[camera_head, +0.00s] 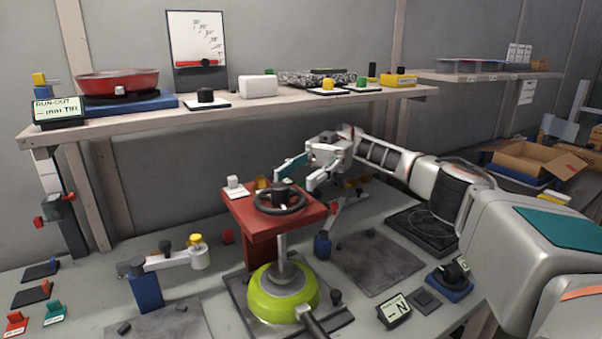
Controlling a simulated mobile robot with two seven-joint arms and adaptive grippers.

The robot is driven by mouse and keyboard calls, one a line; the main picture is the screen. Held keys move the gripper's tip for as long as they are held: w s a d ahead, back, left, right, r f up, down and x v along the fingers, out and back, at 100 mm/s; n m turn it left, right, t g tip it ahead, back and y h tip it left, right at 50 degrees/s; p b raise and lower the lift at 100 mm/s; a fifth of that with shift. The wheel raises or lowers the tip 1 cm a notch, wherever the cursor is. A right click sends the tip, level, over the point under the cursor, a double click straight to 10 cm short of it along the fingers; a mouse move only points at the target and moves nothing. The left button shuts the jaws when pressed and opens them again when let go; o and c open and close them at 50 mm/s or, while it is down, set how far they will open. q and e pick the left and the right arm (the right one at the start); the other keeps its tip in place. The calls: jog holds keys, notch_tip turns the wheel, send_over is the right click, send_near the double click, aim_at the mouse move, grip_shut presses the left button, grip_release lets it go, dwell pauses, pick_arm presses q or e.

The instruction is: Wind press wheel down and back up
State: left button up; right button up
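The press wheel (296,208) is a dark ring with a hub, lying level on top of the red press (258,222) at the middle of the bench. A grey press shaft (282,245) runs down from the red head to the middle of a lime green pan (265,304), and its foot appears to meet the pan. My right gripper (296,181) comes in from the right, just behind and above the wheel's far right rim. Its two fingers are spread, with nothing visible between them. Whether a fingertip touches the wheel cannot be told. My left gripper is not in view.
A shelf (240,102) with a red pan (117,82) and small devices spans the back above the bench. A white block (234,182) sits on the press's left side. A display (394,311) stands front right.

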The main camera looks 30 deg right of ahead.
jog(key=shift+w+d+r, duration=0.1)
jog(key=shift+w+d, duration=0.1)
jog(key=shift+d, duration=0.15)
dwell(0.5)
